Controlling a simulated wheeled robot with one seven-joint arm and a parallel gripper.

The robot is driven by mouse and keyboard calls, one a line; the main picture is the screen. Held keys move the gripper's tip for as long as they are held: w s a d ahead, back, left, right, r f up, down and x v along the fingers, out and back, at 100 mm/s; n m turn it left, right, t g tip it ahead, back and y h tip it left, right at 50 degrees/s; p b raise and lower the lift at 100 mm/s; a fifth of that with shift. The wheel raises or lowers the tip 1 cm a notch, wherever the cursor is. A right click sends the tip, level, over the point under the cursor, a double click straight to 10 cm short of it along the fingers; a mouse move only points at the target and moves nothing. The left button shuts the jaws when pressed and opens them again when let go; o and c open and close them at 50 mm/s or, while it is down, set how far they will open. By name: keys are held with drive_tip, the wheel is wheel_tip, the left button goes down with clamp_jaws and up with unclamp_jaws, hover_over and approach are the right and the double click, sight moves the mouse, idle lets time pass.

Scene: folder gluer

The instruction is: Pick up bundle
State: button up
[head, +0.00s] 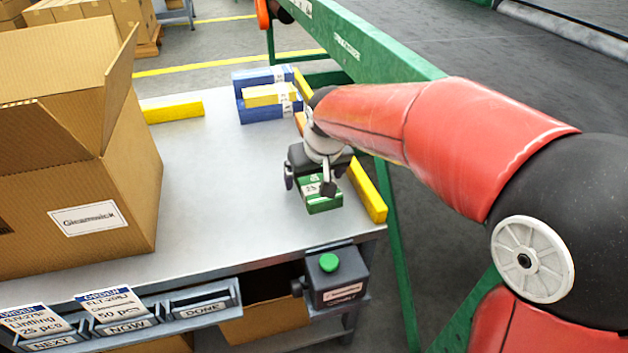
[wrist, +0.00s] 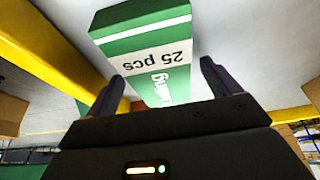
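A green bundle (head: 322,193) with a white label band lies on the grey table near its right edge. In the wrist view, the bundle (wrist: 150,45) shows a label reading "25 pcs", upside down. My gripper (head: 309,186) is just above the bundle, pointing down, and hides part of it in the head view. In the wrist view, my gripper (wrist: 162,76) has its fingers spread apart, with the near end of the bundle between or just beyond them. A gap shows at the right finger; contact at the left finger cannot be told.
Yellow rails (head: 366,191) edge the table on the right. Blue and yellow bundles (head: 266,96) are stacked at the back. A large open carton (head: 75,160) fills the left side. A green-button box (head: 333,275) and labelled trays (head: 200,300) sit at the front. The middle table is clear.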

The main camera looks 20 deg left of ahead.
sight(315, 178)
drive_tip(key=c, duration=1.1)
drive_tip(key=shift+r, duration=0.1)
wheel_tip(315, 178, up, 20)
drive_tip(key=p, duration=0.2)
drive_tip(key=shift+p, duration=0.3)
